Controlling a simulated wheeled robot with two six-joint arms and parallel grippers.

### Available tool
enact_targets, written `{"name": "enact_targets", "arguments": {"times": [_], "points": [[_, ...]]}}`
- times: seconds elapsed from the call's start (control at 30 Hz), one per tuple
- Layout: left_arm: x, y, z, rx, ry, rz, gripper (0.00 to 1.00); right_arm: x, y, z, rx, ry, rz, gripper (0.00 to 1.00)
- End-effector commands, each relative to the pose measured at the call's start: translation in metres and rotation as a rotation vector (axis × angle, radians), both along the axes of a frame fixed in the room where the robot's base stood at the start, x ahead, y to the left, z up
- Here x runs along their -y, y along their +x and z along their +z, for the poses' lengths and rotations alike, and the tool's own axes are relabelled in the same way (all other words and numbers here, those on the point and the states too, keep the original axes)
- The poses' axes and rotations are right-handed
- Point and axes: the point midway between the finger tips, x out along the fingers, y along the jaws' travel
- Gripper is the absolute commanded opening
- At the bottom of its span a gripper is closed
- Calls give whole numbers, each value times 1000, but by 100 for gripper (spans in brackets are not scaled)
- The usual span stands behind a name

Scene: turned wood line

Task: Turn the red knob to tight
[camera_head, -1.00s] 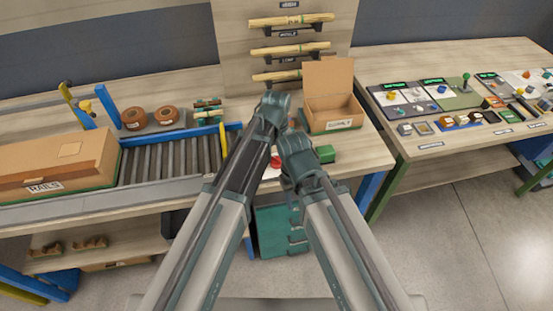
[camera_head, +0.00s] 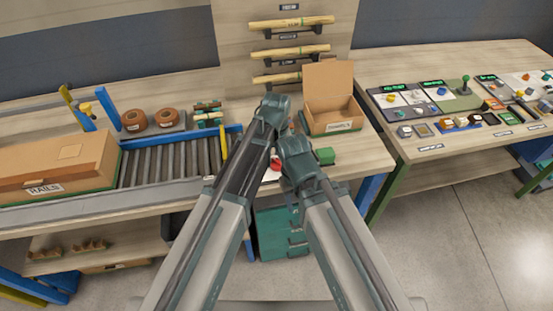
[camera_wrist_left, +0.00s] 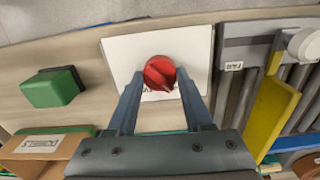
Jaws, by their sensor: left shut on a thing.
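The red knob (camera_wrist_left: 160,73) is round with a raised ridge across its top and sits on a white plate (camera_wrist_left: 118,54). In the left wrist view my left gripper (camera_wrist_left: 160,79) has one finger on each side of the knob and is shut on it. The ridge slants toward the lower right of that view. Dark lettering on the plate is partly covered by the knob and fingers. In the head view a bit of the knob (camera_head: 276,165) shows between my two arms. My arms hide the gripping there, and my right gripper cannot be made out.
A green block (camera_head: 325,156) lies right of the knob, with an open cardboard box (camera_head: 332,118) behind it. The roller conveyor (camera_head: 170,160) and a yellow strip (camera_wrist_left: 270,115) are on the knob's other side. A bench with controls (camera_head: 460,100) stands at the right.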

Motion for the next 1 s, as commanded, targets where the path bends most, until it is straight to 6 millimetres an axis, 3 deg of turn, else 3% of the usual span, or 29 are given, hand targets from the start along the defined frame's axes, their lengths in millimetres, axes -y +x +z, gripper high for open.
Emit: {"name": "enact_targets", "arguments": {"times": [1.0], "points": [[3, -1, 0, 0, 0, -953, 0, 0, 0, 0, 0, 0, 0, 50]]}}
